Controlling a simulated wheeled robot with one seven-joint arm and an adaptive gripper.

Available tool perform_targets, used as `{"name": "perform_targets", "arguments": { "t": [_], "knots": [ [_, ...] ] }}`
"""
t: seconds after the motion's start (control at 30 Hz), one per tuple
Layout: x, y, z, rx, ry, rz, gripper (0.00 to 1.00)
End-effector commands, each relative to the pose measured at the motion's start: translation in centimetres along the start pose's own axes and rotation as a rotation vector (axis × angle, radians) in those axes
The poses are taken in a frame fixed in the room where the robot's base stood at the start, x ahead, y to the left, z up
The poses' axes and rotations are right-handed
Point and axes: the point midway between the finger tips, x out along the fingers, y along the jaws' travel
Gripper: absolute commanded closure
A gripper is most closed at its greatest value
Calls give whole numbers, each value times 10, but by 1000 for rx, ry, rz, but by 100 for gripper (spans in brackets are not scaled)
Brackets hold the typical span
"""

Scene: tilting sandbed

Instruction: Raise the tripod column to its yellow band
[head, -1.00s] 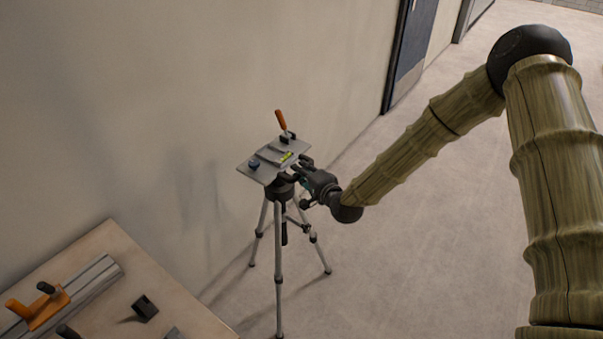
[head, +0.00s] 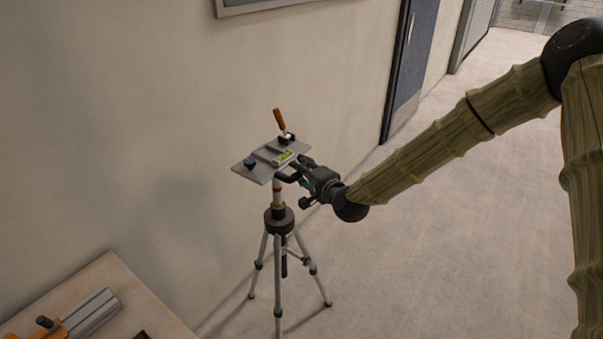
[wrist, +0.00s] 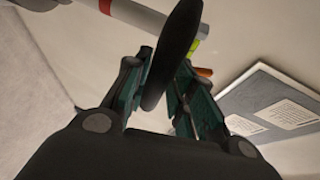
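The tripod (head: 278,245) stands by the wall on spread legs. Its pale column (head: 277,195) rises out of the dark collar (head: 279,218) and carries a tilted-looking grey plate. A red band shows on the column, and a small yellowish band sits just above the collar. In the wrist view the column (wrist: 150,14) crosses the top, with its red band at the upper left. My gripper (head: 303,181) is beside the column under the plate, with its fingers closed around a black handle (wrist: 172,55). The exact finger contact is partly hidden.
A workbench (head: 105,275) with tools is at lower left. The wall is close behind the tripod; the floor to the right is clear.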

Motion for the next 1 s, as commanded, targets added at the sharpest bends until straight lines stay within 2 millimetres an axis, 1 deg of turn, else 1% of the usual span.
{"name": "perform_targets", "arguments": {
  "t": [0.03,0.07,0.37,0.47,0.57,0.67,0.8,1.0],
  "knots": [
    [1,-5,-3,-2,4,-7,65],
    [1,-4,-2,-2,4,-6,60],
    [0,0,0,0,0,1,59],
    [-4,1,-1,1,0,2,59],
    [-14,1,-1,2,0,3,59],
    [-30,1,-1,3,1,3,59],
    [-56,1,-2,3,1,2,59],
    [-90,0,-2,2,1,0,59]
  ]
}}
